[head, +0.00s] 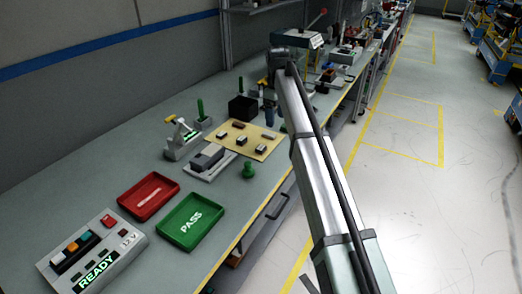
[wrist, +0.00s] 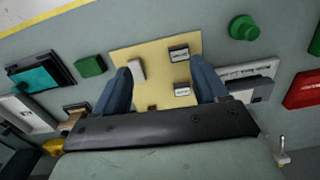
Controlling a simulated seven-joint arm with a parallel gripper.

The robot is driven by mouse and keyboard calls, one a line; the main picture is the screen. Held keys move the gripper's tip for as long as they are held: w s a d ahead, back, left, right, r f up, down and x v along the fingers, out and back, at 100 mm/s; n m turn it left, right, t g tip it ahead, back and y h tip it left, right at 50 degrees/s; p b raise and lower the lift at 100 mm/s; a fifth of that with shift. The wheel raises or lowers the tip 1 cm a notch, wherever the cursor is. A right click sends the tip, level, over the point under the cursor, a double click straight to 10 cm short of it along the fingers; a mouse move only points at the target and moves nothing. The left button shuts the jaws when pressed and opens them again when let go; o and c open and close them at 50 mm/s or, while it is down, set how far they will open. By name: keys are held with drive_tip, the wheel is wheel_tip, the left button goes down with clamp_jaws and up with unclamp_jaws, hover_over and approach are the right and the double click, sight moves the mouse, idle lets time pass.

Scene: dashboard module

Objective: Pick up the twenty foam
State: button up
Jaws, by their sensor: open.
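A pale yellow board (head: 262,147) lies on the bench with several small blocks on it; it also shows in the wrist view (wrist: 155,60). In the wrist view, a pale block (wrist: 136,69) is at the left of the board. Two dark-sided blocks with white labelled faces, an upper one (wrist: 179,53) and a lower one (wrist: 183,88), are at the right. The labels are too small to read, so I cannot tell which is the twenty foam. My gripper (wrist: 160,66) is open and empty above the board, its blue fingers apart. Its body hides the board's near part.
A green knob-shaped piece (head: 249,170) and a grey device (head: 208,160) stand close to the board. A black box (head: 242,108) is behind it. A red tray (head: 148,197) and a green PASS tray (head: 191,222) lie nearer, beside a READY control box (head: 92,255).

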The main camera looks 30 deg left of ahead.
drive_tip(key=s+a+r, duration=0.1)
drive_tip(key=s+a, duration=0.2)
hover_over(261, 147)
drive_tip(key=shift+n, duration=0.4)
drive_tip(key=f, duration=0.7)
drive_tip(key=shift+s+d+f, duration=0.1)
drive_tip(key=shift+s+d, duration=0.05)
drive_tip(key=shift+s, duration=0.1)
drive_tip(key=shift+w+f, duration=0.2)
drive_tip(key=shift+f, duration=3)
drive_tip(key=c, duration=1.1)
